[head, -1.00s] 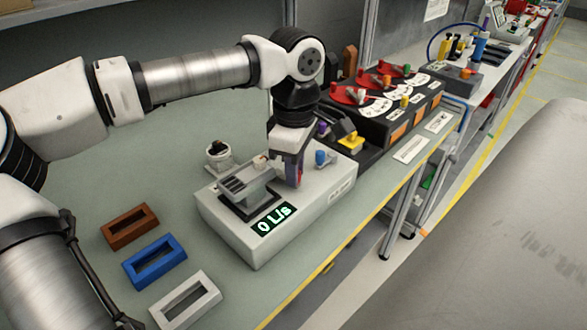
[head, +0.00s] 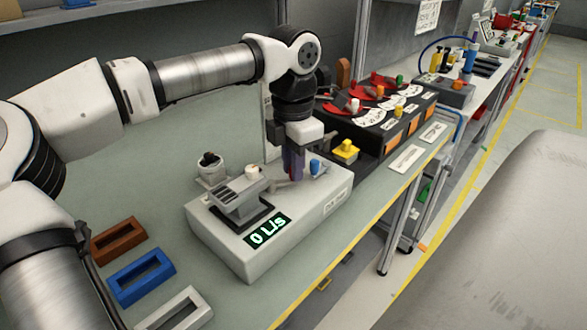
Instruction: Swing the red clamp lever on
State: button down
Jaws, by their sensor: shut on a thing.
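My gripper (head: 293,172) points down over the back right of a white box (head: 262,257) whose display (head: 270,231) reads "0 L/s". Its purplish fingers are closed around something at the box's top. The red clamp lever is mostly hidden by the fingers; only a faint reddish tint shows between them. A grey arm lies by the fingertips, close to a blue knob (head: 315,167) on their right. A grey slotted block (head: 240,199) with a white cap (head: 252,172) stands on the box, left of my gripper.
Brown (head: 118,240), blue (head: 141,275) and white (head: 176,313) frames lie on the bench at the left. A yellow knob (head: 345,148) and a black panel (head: 372,137) with red parts and dials stand right of my gripper. The bench's front edge has a yellow stripe.

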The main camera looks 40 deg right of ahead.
jog(key=n, duration=0.1)
jog(key=w+n, duration=0.1)
jog(key=n, duration=0.1)
jog(key=shift+w+d, duration=0.2)
jog(key=shift+d, duration=0.05)
jog(key=shift+w+n, duration=0.25)
jog(key=shift+n, duration=0.55)
jog(key=shift+w+n, duration=0.25)
jog(key=shift+n, duration=0.55)
jog(key=c, duration=1.3)
grip_release()
jog(key=shift+c, duration=0.2)
notch_tip(320, 180, up, 14)
jog(key=shift+f, duration=0.15)
